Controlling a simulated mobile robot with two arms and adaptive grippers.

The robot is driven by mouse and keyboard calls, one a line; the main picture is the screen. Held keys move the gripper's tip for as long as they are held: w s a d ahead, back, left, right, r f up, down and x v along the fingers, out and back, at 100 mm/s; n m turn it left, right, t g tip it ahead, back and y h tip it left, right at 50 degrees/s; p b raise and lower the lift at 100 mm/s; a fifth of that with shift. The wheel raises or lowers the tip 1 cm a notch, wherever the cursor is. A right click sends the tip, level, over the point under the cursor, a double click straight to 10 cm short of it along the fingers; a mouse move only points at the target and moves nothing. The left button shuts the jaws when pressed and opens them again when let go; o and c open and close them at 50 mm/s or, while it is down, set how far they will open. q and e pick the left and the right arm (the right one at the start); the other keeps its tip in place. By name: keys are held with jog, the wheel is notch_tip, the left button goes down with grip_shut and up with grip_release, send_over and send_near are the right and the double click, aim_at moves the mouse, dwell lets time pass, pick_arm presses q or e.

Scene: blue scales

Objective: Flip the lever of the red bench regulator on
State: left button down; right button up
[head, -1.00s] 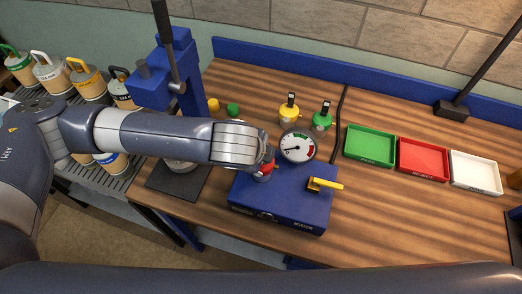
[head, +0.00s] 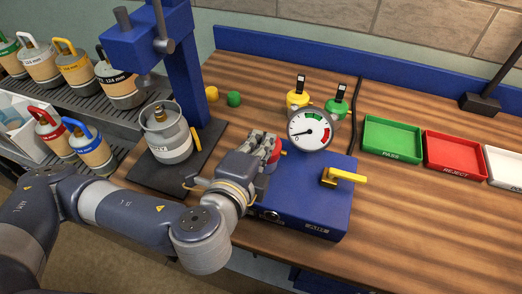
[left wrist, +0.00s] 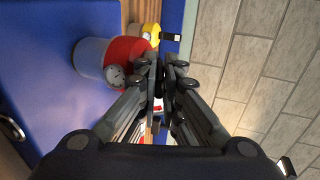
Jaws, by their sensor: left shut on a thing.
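The red bench regulator (head: 276,154) sits at the left part of the blue bench box (head: 318,200), largely hidden by my left gripper (head: 266,148) in the head view. In the left wrist view its red round body (left wrist: 128,52) shows just left of my left gripper (left wrist: 162,72). The fingers are close together beside the red body, shut on a part of the regulator. The lever is hidden by the fingers, so I cannot tell its position. A round white gauge (head: 310,129) stands right of the gripper. My right gripper is not in view.
A yellow handle (head: 343,176) sticks out on the box's right side. Yellow (head: 298,97) and green (head: 337,108) regulators stand behind the gauge. Green (head: 392,139) and red (head: 455,155) trays lie to the right. A grey cylinder (head: 166,140) stands under the blue press at left.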

pick_arm(q)
jog(key=shift+f+b, duration=0.2)
jog(key=shift+b, duration=0.1)
jog(key=c, duration=1.8)
grip_release()
jog(key=shift+s, duration=0.1)
jog(key=shift+o, duration=0.2)
